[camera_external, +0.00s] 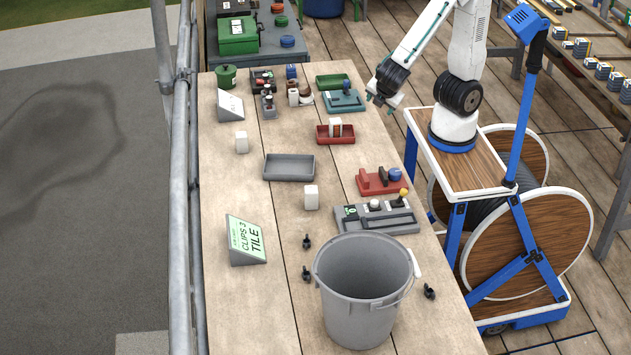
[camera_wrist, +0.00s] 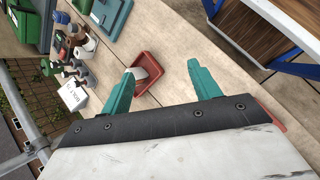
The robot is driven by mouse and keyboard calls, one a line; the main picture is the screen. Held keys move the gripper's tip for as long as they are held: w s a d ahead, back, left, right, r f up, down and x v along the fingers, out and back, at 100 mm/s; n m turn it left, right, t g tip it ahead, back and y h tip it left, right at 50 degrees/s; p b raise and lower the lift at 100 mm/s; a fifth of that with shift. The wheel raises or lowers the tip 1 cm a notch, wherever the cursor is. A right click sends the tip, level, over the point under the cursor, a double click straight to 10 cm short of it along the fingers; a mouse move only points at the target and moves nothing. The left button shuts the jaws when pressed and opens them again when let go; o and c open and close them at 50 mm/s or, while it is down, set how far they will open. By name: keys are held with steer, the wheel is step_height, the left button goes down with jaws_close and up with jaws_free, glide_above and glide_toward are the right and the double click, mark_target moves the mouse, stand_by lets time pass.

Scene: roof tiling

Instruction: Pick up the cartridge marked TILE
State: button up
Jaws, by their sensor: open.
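My gripper (camera_external: 383,101) is open and empty, raised near the right edge of the workbench. Its teal fingers (camera_wrist: 162,74) spread apart in the wrist view. A white block, perhaps a cartridge (camera_external: 335,127), stands in a small red tray (camera_external: 322,138); in the wrist view the red tray (camera_wrist: 147,98) with the white block (camera_wrist: 153,64) appears between and beyond the fingers. Other white blocks stand on the bench, one near the back left (camera_external: 241,142) and one near the middle (camera_external: 311,197). No TILE marking is readable on any block. A green-faced sign (camera_external: 246,238) reads CLIPS 3 TILE.
A grey bucket (camera_external: 363,300) stands at the front of the bench (camera_external: 225,190). An empty grey tray (camera_external: 289,167) lies mid-bench. A grey fixture (camera_external: 377,215) and a red holder (camera_external: 380,182) sit near the right edge. Several dark clips lie around the bucket. Railing runs along the left.

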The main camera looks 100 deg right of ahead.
steer(key=w+a+f+n+t+h, duration=0.3)
steer(key=w+n, duration=0.3)
steer(key=w, duration=0.1)
steer(key=n+t+y, duration=0.6)
steer(key=n+t, duration=0.4)
steer(key=n, duration=0.6)
glide_toward(313, 193)
steer(key=d+f, duration=0.1)
steer(key=d, duration=0.1)
steer(key=d+f, duration=0.1)
steer(key=d, duration=0.5)
steer(key=shift+w+f, duration=0.1)
steer(key=shift+f, duration=0.3)
steer(key=a+n+y, duration=0.1)
steer(key=a, duration=0.1)
steer(key=w+a+n+y, duration=0.1)
steer(key=a+n+y, duration=0.1)
steer(key=shift+w+r+t, duration=0.2)
steer(key=shift+t, duration=0.2)
steer(key=shift+n, duration=0.3)
steer(key=x, duration=0.7)
steer(key=shift+w+f, duration=0.25)
steer(key=shift+w, duration=0.05)
steer(key=c, duration=1.1)
